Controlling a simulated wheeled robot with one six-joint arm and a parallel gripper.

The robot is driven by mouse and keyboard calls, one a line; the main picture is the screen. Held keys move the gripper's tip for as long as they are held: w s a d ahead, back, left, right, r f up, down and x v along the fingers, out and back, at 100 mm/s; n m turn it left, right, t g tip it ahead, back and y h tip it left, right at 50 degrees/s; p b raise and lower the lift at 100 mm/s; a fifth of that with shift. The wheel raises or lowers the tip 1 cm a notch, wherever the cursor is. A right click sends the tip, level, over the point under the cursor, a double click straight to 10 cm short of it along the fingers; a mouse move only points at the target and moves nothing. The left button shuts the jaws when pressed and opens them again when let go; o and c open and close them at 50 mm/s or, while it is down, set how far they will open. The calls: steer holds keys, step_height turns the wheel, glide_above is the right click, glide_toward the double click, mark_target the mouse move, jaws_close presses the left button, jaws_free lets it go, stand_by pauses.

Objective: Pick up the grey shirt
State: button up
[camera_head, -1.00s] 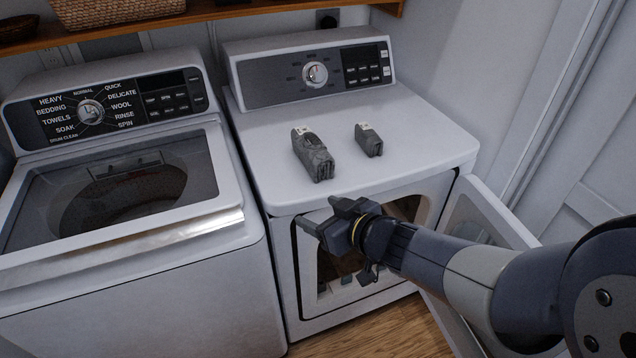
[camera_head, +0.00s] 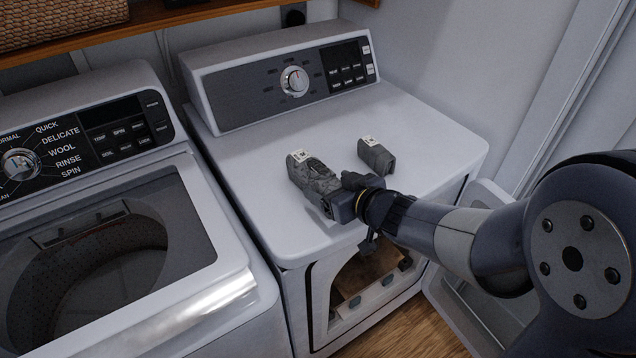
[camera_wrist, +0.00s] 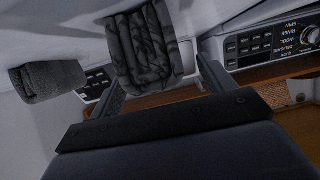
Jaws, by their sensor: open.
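Two folded grey garments lie on the white dryer top. The larger one (camera_head: 312,174) has a dark leaf-like pattern; it also shows in the wrist view (camera_wrist: 148,45). The smaller one (camera_head: 376,155) looks plain grey and sits to its right; in the wrist view it is at the left (camera_wrist: 48,81). I cannot tell for certain which is the shirt. My gripper (camera_head: 338,194) is open at the front end of the patterned garment, partly hiding it. In the wrist view the patterned garment lies ahead between my fingers (camera_wrist: 160,75), with nothing gripped.
The dryer (camera_head: 250,165) has a raised control panel (camera_head: 290,82) at its back. Its front door (camera_head: 495,300) hangs open below my arm. A washer (camera_head: 215,290) stands to the left. A wooden shelf (camera_head: 160,22) with a basket is above.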

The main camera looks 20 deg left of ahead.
steer(key=shift+x, duration=1.2)
steer(key=shift+c, duration=0.5)
steer(key=c, duration=1.1)
steer(key=shift+r, duration=0.1)
